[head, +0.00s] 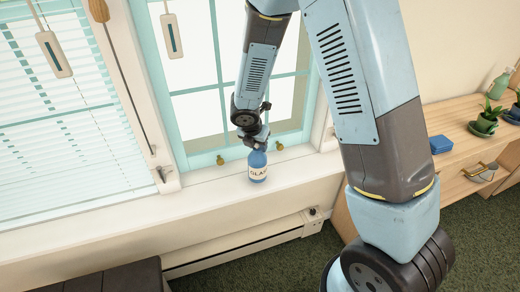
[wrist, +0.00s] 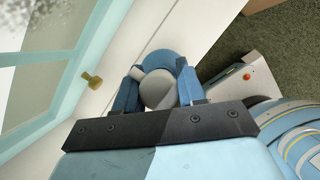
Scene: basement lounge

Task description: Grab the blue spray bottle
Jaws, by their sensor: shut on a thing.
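The blue spray bottle (head: 258,172), with a pale label reading "GLA", stands upright on the white windowsill. My gripper (head: 258,143) reaches down from above and is shut on the bottle's upper part. In the wrist view the bottle (wrist: 160,90) shows from above as a grey-white top with blue around it. The fingers of my gripper (wrist: 157,98) sit on both sides of it.
The teal window frame (head: 212,88) rises close behind the bottle, with a brass knob (wrist: 92,80) beside it. A baseboard heater (head: 240,243) runs below the sill (head: 130,210). A wooden cabinet (head: 455,125) with plants and a blue box (head: 441,144) stands at right.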

